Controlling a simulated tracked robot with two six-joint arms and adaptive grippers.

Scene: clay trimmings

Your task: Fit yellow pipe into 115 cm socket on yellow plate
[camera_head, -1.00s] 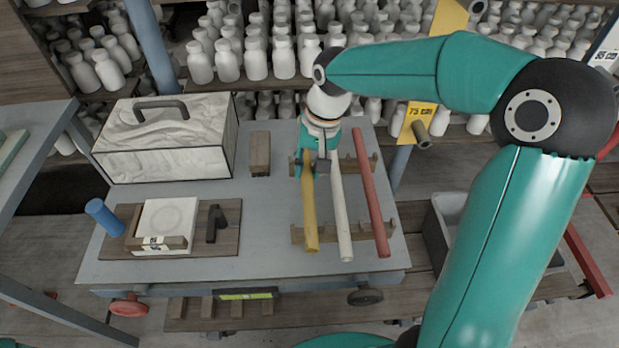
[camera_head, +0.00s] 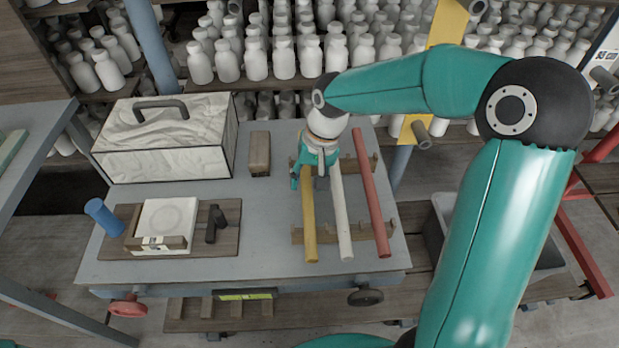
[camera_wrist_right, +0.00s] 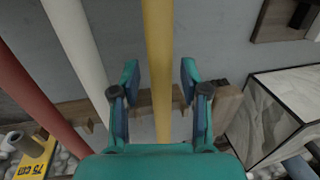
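The yellow pipe (camera_head: 309,220) lies on a wooden rack (camera_head: 298,235) on the grey cart, left of a white pipe and a red pipe. My right gripper (camera_head: 308,182) is over its far part. In the right wrist view my right gripper (camera_wrist_right: 159,80) is open, with one finger on each side of the yellow pipe (camera_wrist_right: 158,40) and gaps on both sides. The yellow plate (camera_head: 448,22) stands upright behind the cart, partly hidden by my right arm. A socket (camera_head: 421,134) shows near its lower end. The wrist view shows a "75 cm" label on it. I cannot see a 115 cm label. My left gripper is out of view.
The white pipe (camera_head: 342,218) and red pipe (camera_head: 371,200) lie close beside the yellow one. A marbled box (camera_head: 165,150), a wooden block (camera_head: 259,153), a blue cylinder (camera_head: 104,217) and a board with a white tile stand on the cart. Shelves of white bottles are behind.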

